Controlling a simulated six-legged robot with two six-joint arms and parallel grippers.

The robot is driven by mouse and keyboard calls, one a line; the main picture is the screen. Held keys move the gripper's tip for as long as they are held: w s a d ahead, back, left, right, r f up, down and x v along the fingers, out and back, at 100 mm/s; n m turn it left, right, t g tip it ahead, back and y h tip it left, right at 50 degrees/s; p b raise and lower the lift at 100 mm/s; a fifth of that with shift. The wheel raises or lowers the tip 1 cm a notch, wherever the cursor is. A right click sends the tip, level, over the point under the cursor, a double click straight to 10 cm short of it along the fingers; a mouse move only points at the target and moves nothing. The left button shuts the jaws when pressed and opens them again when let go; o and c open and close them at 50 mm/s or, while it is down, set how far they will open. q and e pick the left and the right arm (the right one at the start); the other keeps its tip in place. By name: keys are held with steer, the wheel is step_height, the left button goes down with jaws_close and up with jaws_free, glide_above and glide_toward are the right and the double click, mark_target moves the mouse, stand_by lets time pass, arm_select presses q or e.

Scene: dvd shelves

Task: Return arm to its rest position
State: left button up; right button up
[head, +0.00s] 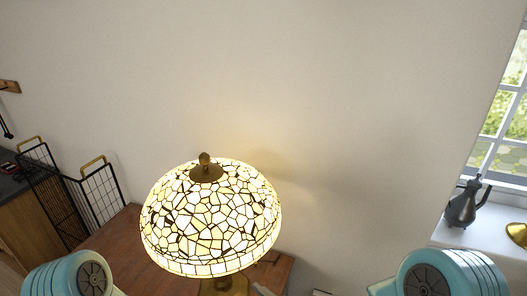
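Only parts of my two arms show, as teal rounded links at the bottom left and bottom right edges of the head view. Neither gripper is in the picture, so their fingers and anything they hold are hidden. A lit lamp with a mosaic glass shade (212,222) stands between the two arm links, apart from both in the picture.
The lamp stands on a brown wooden table (125,240). A black wire rack (103,195) is at the left, by a dark counter (12,188). At the right, a grey metal jug (465,205) stands on a white window sill (495,214). A bare wall (300,90) lies behind.

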steer(key=s+d+f+m+g+h, duration=0.15)
steer(key=d+f+m+h, duration=0.35)
steer(key=d+f, duration=0.75)
steer(key=s+d+f+m+g+h, duration=0.1)
steer(key=s+f+m+g, duration=0.2)
steer(key=s, duration=0.4)
steer(key=s+d+f+m+g+h, duration=0.1)
steer(key=s+d+f+m+g, duration=0.1)
steer(key=s+f+g, duration=0.4)
steer(key=shift+s+f+m+h, duration=0.3)
steer(key=shift+s+f+m, duration=0.25)
steer(key=shift+s, duration=0.65)
steer(key=shift+r, duration=0.1)
